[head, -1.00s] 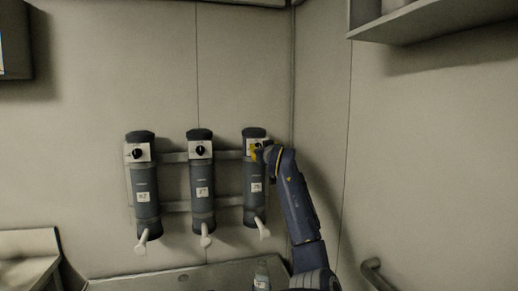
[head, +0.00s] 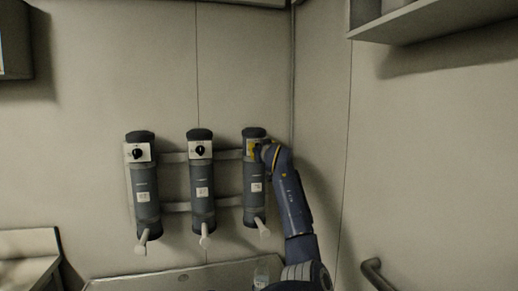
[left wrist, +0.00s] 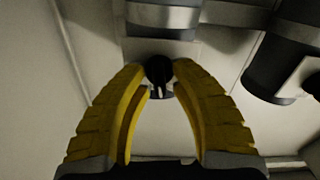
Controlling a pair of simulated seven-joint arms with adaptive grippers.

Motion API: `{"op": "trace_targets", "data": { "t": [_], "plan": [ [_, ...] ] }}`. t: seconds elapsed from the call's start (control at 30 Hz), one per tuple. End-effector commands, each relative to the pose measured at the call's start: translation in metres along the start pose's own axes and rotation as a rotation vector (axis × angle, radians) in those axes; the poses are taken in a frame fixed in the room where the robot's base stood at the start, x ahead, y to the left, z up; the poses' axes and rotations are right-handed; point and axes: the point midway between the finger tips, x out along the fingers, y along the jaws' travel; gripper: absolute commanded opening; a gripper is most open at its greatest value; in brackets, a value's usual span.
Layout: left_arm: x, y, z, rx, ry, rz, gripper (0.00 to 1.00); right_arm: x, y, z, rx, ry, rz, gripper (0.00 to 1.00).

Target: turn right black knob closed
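Three grey dispensers hang on the wall in the head view. The right dispenser (head: 255,203) has its black knob near the top, mostly hidden there by my left gripper (head: 253,148). In the left wrist view, the right black knob (left wrist: 158,70) sits between the yellow fingertips of my left gripper (left wrist: 163,78). The fingertips are drawn in close on both sides of the knob and appear to touch it. A pale mark shows on the knob's lower part. My right gripper is not in view.
The middle dispenser (head: 202,178) and left dispenser (head: 145,183) each have a black knob on a white plate. White spouts jut out below them. A shelf (head: 430,25) is at upper right, and a wall handle (head: 374,272) at lower right.

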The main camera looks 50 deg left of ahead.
Motion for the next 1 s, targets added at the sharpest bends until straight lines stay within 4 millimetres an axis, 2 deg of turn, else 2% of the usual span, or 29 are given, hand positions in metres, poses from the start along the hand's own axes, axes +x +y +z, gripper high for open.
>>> {"op": "trace_targets", "data": {
  "t": [0.27, 0.6, 0.93, 0.97, 1.0],
  "plan": [
    [0.0, 0.0, -0.0002, 0.004, 0.001, 0.0, 0.0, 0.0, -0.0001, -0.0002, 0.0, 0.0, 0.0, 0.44],
    [0.0001, 0.0009, -0.0005, 0.186, 0.002, 0.0, 0.0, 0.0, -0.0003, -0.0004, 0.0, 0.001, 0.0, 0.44],
    [0.0001, 0.001, -0.0009, 0.199, 0.002, 0.0, 0.0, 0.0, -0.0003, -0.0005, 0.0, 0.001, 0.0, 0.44],
    [0.0001, 0.001, -0.001, 0.198, 0.002, 0.0, 0.29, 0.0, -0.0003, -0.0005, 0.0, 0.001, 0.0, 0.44],
    [0.0, 0.001, -0.0009, 0.198, 0.002, 0.0, 0.34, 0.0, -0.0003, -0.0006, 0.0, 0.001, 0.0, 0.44]
  ]
}}
